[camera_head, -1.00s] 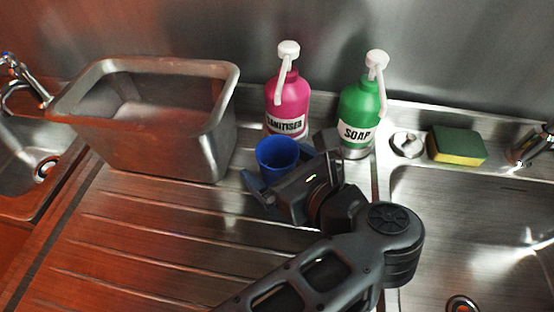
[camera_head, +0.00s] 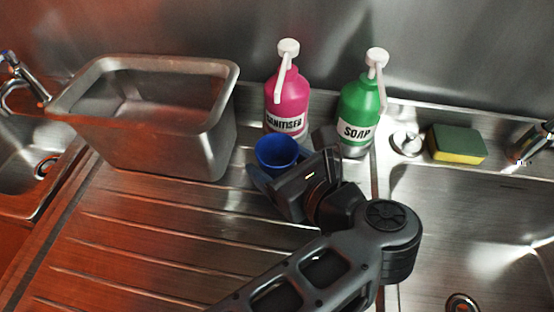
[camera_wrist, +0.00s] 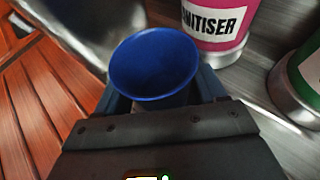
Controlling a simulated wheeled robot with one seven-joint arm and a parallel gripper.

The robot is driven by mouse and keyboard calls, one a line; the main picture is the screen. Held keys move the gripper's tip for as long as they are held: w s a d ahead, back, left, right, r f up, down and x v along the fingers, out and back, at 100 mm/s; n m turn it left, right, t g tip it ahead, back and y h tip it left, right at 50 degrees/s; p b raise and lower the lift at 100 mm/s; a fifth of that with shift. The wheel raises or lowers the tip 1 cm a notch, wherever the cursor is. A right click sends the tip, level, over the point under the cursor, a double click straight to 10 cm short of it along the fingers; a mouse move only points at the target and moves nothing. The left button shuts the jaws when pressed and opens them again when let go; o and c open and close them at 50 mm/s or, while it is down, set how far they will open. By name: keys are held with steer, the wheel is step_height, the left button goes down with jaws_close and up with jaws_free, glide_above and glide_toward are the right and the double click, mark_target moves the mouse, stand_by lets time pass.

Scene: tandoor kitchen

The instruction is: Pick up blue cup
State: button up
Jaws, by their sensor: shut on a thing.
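The blue cup (camera_head: 277,151) is upright at the middle of the metal draining surface, in front of the pink sanitiser bottle. In the wrist view the cup (camera_wrist: 153,66) stands between the two fingers, its open rim facing the camera. My gripper (camera_head: 270,177) reaches it from the lower right and is shut on the cup's sides. It also shows in the wrist view (camera_wrist: 158,101). The cup's lower part is hidden by my gripper. I cannot tell whether its base touches the surface.
The pink sanitiser bottle (camera_head: 287,98) is close behind the cup. A green soap bottle (camera_head: 360,112) stands to its right. A deep metal container (camera_head: 205,150) is at left, and a sponge (camera_head: 456,144) at right. Ridged draining surface (camera_head: 160,235) in front is clear.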

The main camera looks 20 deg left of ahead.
mark_target(277, 139)
steer(key=shift+s+r, duration=0.15)
steer(key=shift+r, duration=0.05)
steer(key=shift+s+r, duration=0.25)
steer(key=shift+r, duration=0.15)
step_height(277, 139, up, 6)
steer(key=shift+d, duration=0.1)
steer(key=s+d+p, duration=0.2)
steer(key=s, duration=0.7)
steer(key=s+d+p, duration=0.2)
steer(key=s, duration=0.7)
steer(key=shift+s+d, duration=0.25)
steer(key=shift+d, duration=0.1)
steer(key=shift+f, duration=0.1)
stand_by(1.7)
